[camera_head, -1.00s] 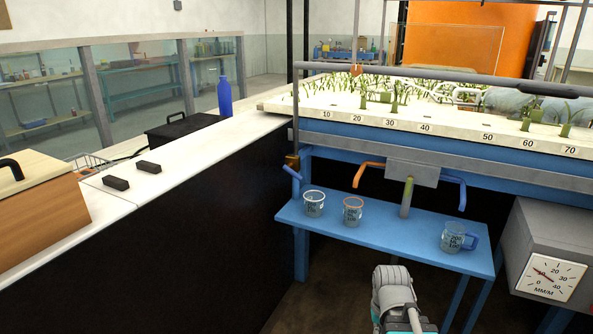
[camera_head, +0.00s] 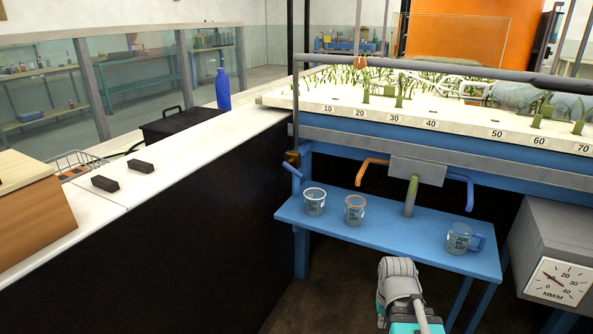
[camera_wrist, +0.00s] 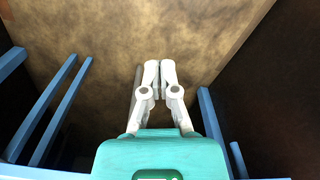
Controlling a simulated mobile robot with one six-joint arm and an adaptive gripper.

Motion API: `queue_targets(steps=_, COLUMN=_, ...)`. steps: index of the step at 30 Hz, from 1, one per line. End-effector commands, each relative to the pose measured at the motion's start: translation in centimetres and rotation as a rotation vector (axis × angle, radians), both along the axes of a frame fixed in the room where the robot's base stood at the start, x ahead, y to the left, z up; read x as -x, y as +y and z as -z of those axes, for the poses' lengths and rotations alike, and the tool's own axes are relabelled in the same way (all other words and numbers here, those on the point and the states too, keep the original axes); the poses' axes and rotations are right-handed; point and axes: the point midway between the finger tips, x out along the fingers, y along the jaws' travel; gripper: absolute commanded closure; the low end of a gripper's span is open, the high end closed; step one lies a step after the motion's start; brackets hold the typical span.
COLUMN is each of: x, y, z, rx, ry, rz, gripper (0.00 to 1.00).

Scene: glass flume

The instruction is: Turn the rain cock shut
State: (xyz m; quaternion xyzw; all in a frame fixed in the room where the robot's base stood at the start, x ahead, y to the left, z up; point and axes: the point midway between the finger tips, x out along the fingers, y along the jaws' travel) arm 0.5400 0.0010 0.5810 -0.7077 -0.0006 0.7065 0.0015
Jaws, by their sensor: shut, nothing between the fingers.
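A small cock with a brass body (camera_head: 292,158) and a blue lever (camera_head: 292,170) sits on the thin upright pipe at the flume's left end. A grey block (camera_head: 417,170) under the flume edge carries an orange bent arm (camera_head: 371,170) on its left, a blue bent arm (camera_head: 463,188) on its right and a green spout below. None is labelled as the rain cock. In the wrist view my gripper (camera_wrist: 159,66) is shut and empty, above brown floor, apart from everything. In the head view only my arm shows at the bottom; the fingertips are hidden.
A blue bench (camera_head: 375,238) below the flume bears a clear cup (camera_head: 314,203), an orange-rimmed cup (camera_head: 355,211) and a blue-handled jug (camera_head: 461,240). A grey dial box (camera_head: 555,240) stands right. A black-sided counter (camera_head: 190,230) runs along the left.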

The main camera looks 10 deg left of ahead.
Motion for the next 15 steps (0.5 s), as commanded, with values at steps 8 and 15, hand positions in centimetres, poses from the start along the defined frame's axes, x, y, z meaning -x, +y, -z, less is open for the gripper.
queue_targets(steps=8, x=-3.2, y=1.3, z=-2.9, rx=-0.042, ry=-0.035, rz=0.020, gripper=1.00)
queue_targets(steps=15, x=-8.7, y=3.4, z=-7.7, rx=-0.128, ry=-0.098, rz=0.069, gripper=1.00)
